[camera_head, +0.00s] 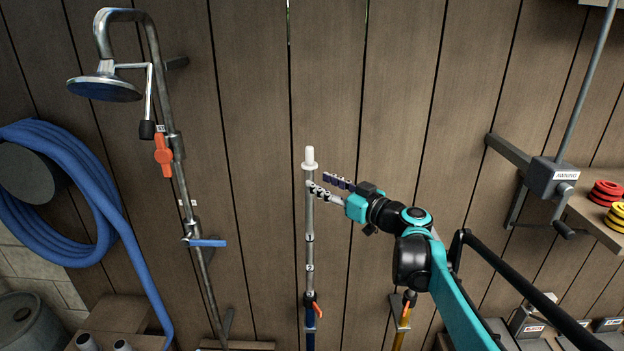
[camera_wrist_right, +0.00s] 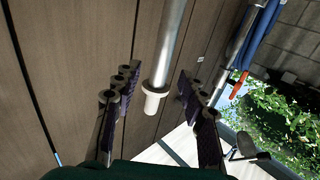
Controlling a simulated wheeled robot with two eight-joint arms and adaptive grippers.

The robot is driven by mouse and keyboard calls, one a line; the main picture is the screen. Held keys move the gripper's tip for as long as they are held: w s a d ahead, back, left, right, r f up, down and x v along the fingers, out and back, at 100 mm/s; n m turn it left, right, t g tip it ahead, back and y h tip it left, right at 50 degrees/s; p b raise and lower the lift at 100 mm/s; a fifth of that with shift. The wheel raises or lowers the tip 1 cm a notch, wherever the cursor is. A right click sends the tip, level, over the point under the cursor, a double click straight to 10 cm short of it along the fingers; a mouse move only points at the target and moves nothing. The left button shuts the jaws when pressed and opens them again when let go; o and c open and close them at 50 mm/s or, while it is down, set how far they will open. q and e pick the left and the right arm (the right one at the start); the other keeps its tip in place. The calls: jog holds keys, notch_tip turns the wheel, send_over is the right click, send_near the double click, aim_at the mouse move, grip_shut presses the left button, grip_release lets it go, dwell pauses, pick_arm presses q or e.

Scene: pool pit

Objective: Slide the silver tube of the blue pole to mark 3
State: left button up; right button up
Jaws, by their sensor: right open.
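The blue pole (camera_head: 309,325) stands upright against the plank wall in the head view. A white cap (camera_head: 310,158) tops the tube. A clamp with an orange-red lever (camera_head: 317,309) sits where tube and blue pole meet. My right gripper (camera_head: 318,181) is open just below the cap. In the right wrist view the silver tube (camera_wrist_right: 170,45) and white cap (camera_wrist_right: 153,103) lie between the spread fingers, with gaps on both sides. My left gripper is not in view.
A yellow pole (camera_head: 403,320) stands right of the blue pole, partly behind my right arm. An outdoor shower (camera_head: 104,86) and a blue hose (camera_head: 100,200) are at left. An awning crank box (camera_head: 552,177) and a shelf with rings (camera_head: 606,192) are at right.

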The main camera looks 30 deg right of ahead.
jog(key=v, duration=0.7)
dwell(0.3)
jog(key=s+a+f+g+b, duration=0.1)
jog(key=a+f+g+b, duration=0.1)
jog(key=a+f+b, duration=0.65)
jog(key=s+a+f+g+b, duration=0.25)
jog(key=a+f, duration=0.25)
jog(key=f, duration=0.7)
jog(key=s+a+f+g+b, duration=0.1)
jog(key=a+f+g+b, duration=0.2)
jog(key=a+f+b, duration=0.5)
jog(key=s+f+m+g+h+b, duration=0.1)
jog(key=s+f+b, duration=0.2)
jog(key=f, duration=0.7)
jog(key=s+a+f+g+h+b, duration=0.1)
jog(key=s+f+b, duration=0.3)
jog(key=f, duration=0.6)
jog(key=s+a+f+m+g+h+b, duration=0.1)
jog(key=s+f+h+b, duration=0.1)
jog(key=s+f+b, duration=0.2)
notch_tip(320, 180, down, 6)
jog(key=b, duration=0.3)
jog(key=shift+s+a+f+m+b, duration=0.2)
jog(key=shift+s+f+m+b, duration=0.05)
jog(key=shift+m+b, duration=0.1)
